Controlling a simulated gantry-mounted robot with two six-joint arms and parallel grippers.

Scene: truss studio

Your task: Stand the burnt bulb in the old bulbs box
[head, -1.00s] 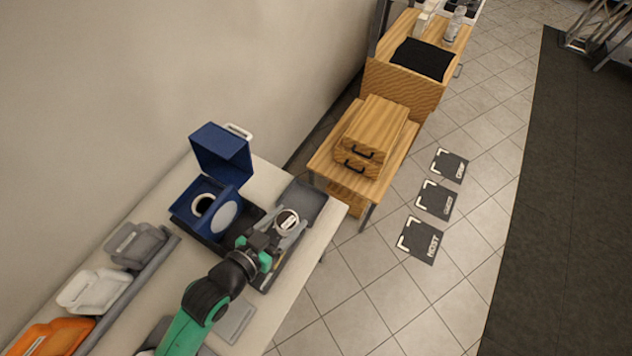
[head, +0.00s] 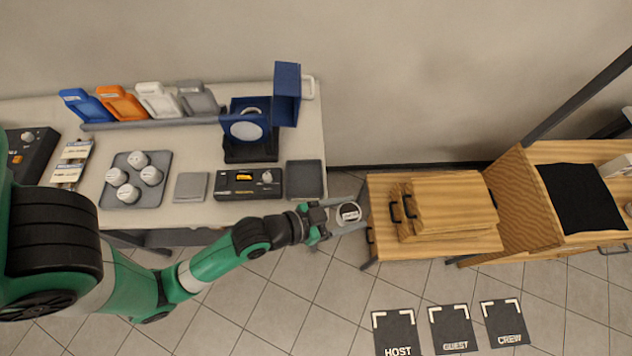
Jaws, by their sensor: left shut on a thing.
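My left gripper (head: 346,217) is shut on a round, pale-topped thing with a dark label (head: 348,211), which I take for the burnt bulb. It holds it past the table's right end, above the gap before the wooden cabinet. The bulb's lower part is hidden. No box marked for old bulbs can be read here. An open blue box (head: 249,128) with a raised lid stands at the back of the table, with a pale disc at its front. My right gripper is not in view.
On the table (head: 250,205) are a grey tray (head: 135,199) with several white-topped round things, a dark control unit (head: 249,184) and an empty dark tray (head: 305,180). A wooden cabinet (head: 450,245) with stacked wooden boxes (head: 450,208) stands right. Floor mats (head: 396,330) lie in front.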

